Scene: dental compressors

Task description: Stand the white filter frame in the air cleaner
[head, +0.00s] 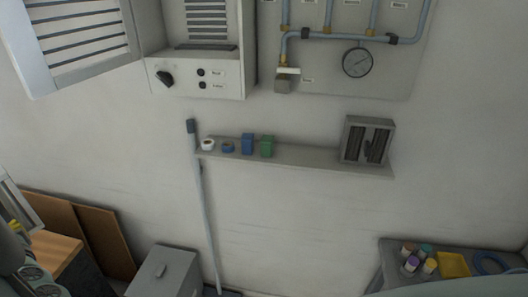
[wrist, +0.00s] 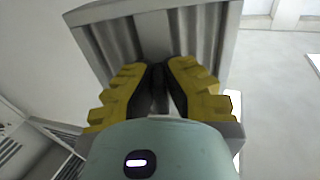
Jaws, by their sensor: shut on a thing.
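My gripper (wrist: 160,78) is shut on the middle rib of the white filter frame (wrist: 205,35), a rimmed frame with pale pleats, which fills the top of the wrist view. In the head view the frame (head: 20,212) shows only in part at the left edge, with a yellow finger of my gripper (head: 15,228) by it. The air cleaner (head: 205,84) is the pale wall box at upper left, with a knob and two buttons. Its louvred door (head: 80,45) stands open to the left. The held frame is well below and left of the box, apart from it.
A wall shelf (head: 300,156) carries small blue, green and white items and a grey frame with dark, damaged-looking pleats (head: 367,142). A pole (head: 206,225) leans by it. Pipes and a gauge (head: 357,62) are at upper right. A grey box (head: 163,272) stands below.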

